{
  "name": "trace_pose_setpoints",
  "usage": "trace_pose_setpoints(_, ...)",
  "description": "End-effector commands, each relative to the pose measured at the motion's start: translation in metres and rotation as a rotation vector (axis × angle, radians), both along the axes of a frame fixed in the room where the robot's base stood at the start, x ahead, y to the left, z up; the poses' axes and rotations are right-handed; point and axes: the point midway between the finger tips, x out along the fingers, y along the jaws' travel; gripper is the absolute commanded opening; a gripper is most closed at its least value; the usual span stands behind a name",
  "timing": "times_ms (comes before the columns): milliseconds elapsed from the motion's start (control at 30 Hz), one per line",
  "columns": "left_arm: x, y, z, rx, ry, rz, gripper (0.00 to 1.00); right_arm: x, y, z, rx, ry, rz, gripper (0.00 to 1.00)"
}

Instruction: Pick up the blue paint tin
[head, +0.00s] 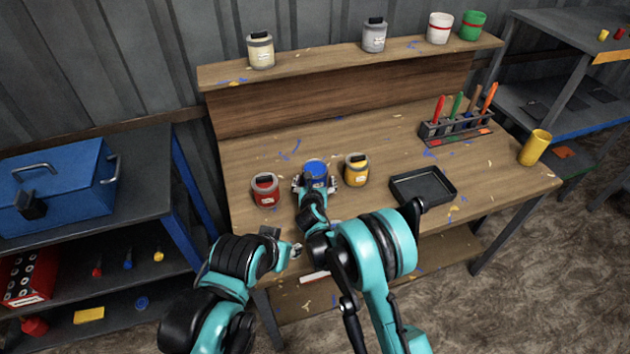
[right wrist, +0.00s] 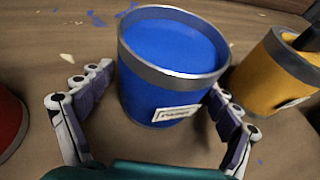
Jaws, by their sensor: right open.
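The blue paint tin (head: 315,172) stands upright on the wooden bench between a red tin and a yellow tin. In the right wrist view the blue tin (right wrist: 172,75) fills the middle, with blue paint at its top and a white label on its side. My right gripper (head: 315,186) is at the tin's near side. Its open fingers (right wrist: 150,100) stand to the left and right of the tin, with a gap visible at the left; contact at the right cannot be told. My left gripper (head: 294,250) is near the bench's front edge, too small to judge.
The red tin (head: 265,190) is close on the left and the yellow tin (head: 356,170) close on the right. A black tray (head: 423,187) lies further right. A tool rack (head: 458,127) and a yellow cup (head: 535,148) stand beyond. The bench behind the blue tin is clear.

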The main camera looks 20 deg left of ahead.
Motion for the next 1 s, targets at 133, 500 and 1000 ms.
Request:
trace_pose_setpoints(133,0.000,0.000,0.001,0.000,0.000,0.000,0.39,0.000,0.000,0.001,0.000,0.000,0.000,0.90)
trace_pose_setpoints(500,0.000,0.000,0.001,0.000,0.000,0.000,0.39,0.000,0.000,0.001,0.000,0.000,0.001,0.14)
trace_pose_setpoints(1000,0.000,0.000,0.024,0.000,0.000,0.000,0.39,0.000,0.000,0.062,0.001,-0.001,0.000,0.14)
